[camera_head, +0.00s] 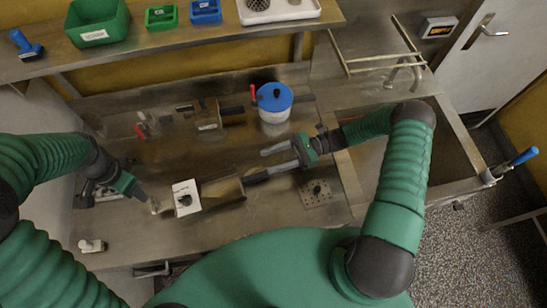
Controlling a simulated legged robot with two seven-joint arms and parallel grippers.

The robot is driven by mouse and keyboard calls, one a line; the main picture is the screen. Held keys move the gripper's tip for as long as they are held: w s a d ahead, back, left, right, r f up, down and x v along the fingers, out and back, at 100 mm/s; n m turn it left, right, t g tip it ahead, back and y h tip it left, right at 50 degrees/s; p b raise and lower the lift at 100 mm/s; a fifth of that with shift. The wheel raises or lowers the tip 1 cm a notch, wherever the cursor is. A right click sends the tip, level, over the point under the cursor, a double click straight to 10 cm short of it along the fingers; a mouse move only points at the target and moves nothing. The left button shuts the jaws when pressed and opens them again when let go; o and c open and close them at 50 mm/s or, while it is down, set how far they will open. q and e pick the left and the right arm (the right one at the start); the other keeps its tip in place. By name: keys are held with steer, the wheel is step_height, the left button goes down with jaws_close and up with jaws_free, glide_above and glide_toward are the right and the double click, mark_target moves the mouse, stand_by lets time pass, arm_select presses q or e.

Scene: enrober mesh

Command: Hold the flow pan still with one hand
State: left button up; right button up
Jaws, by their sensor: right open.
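A shallow metal pan (222,192) with a dark handle (256,178) at its right end lies on the steel bench; I take it to be the flow pan. A white card with a black knob (186,198) sits at its left end. My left gripper (153,206) is low at the bench, just left of the card. Its fingertips are too small to tell their opening or any contact. My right gripper (266,163) is open, its fingers pointing left by the dark handle's right end. I cannot tell whether they touch it.
A labelled metal box (208,115) with dark handles and a blue-lidded pot (274,104) stand behind. A perforated plate (317,194) lies right of the pan. A sink (447,150) is at right. The shelf (130,47) holds green and blue bins. Bench front is mostly clear.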

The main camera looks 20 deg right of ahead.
glide_toward(242, 181)
steer(key=a, duration=0.6)
steer(key=shift+w+a+f, duration=0.15)
steer(key=shift+a+f, duration=0.05)
steer(key=shift+a, duration=0.05)
steer(key=shift+d, duration=0.35)
steer(key=c, duration=0.6)
steer(key=shift+d, duration=0.1)
jaws_close()
stand_by(0.5)
